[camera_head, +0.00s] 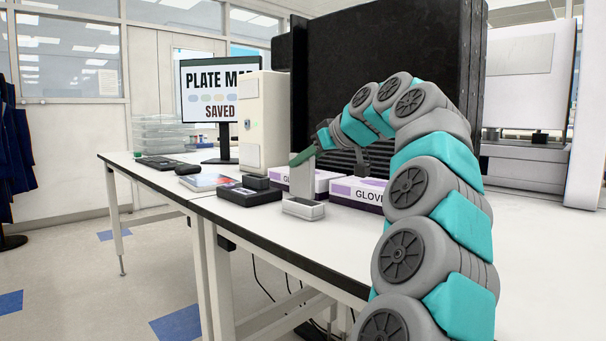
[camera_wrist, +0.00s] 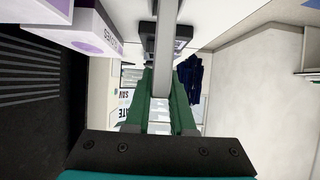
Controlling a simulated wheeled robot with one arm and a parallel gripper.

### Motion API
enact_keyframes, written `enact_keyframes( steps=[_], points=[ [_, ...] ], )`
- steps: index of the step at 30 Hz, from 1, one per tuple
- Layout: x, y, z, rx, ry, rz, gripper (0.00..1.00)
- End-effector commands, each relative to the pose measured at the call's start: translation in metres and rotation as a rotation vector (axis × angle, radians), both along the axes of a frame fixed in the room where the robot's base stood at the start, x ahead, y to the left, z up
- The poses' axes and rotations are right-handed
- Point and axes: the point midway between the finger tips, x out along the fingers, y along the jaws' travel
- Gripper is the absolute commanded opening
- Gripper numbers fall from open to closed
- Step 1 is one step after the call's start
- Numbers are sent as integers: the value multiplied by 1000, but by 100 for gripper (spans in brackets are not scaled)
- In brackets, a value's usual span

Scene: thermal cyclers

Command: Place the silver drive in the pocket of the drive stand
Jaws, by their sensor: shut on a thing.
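The silver drive (camera_head: 301,179) is a thin, light grey plate standing upright in the head view. My gripper (camera_head: 303,156) has green fingers shut on its upper end. The drive stand (camera_head: 303,209) is a small light grey open box near the table's front edge. The drive's lower end meets the stand's opening in the picture; I cannot tell whether it is inside the pocket or just above it. In the wrist view, the drive (camera_wrist: 163,50) runs up from between the green fingers of my gripper (camera_wrist: 161,90). The stand cannot be made out there.
Glove boxes (camera_head: 358,193) stand behind and right of the stand. A dark two-level device (camera_head: 248,193) is to its left, also in the wrist view (camera_wrist: 183,33). A large black machine (camera_head: 390,60) rises behind. A mouse (camera_head: 188,169), keyboard and monitor stand further left.

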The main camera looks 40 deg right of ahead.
Motion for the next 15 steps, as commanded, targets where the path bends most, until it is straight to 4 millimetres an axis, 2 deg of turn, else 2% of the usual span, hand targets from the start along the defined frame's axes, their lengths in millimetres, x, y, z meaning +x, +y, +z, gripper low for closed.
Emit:
enact_keyframes(
  steps=[9,15],
  points=[
    [0,1,-26,2,1,1,0],
    [0,0,-31,0,-1,0,0]
  ],
)
